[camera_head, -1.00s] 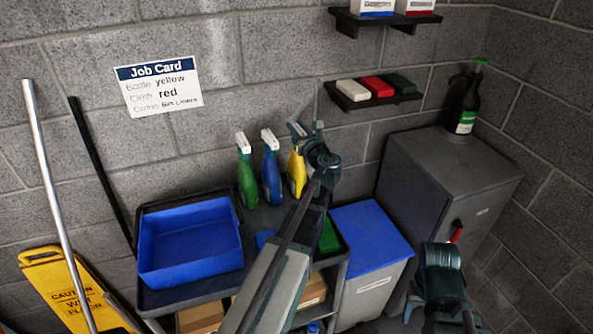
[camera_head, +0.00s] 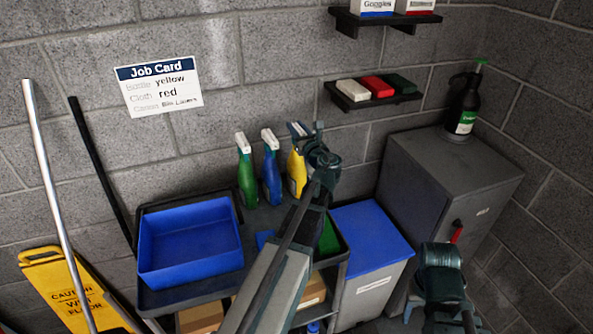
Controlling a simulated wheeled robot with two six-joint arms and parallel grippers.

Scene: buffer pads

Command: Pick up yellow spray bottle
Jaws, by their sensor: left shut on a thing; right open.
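The yellow spray bottle (camera_head: 296,172) stands upright at the back of the dark cart top (camera_head: 172,296), to the right of the blue spray bottle (camera_head: 271,176) and the green spray bottle (camera_head: 247,180). My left gripper (camera_head: 304,133) is at the yellow bottle's upper part and is shut on it. The gripper and wrist hide the bottle's right side and part of its head. My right gripper (camera_head: 470,322) is low at the right, open, away from the bottles; its tips are near the bottom edge of the picture.
A blue tray (camera_head: 190,274) sits on the cart's left. A blue-lidded bin (camera_head: 372,238) and grey cabinet (camera_head: 452,175) stand to the right. Folded cloths (camera_head: 376,86) lie on a wall shelf. A yellow wet-floor sign (camera_head: 62,292) stands at left.

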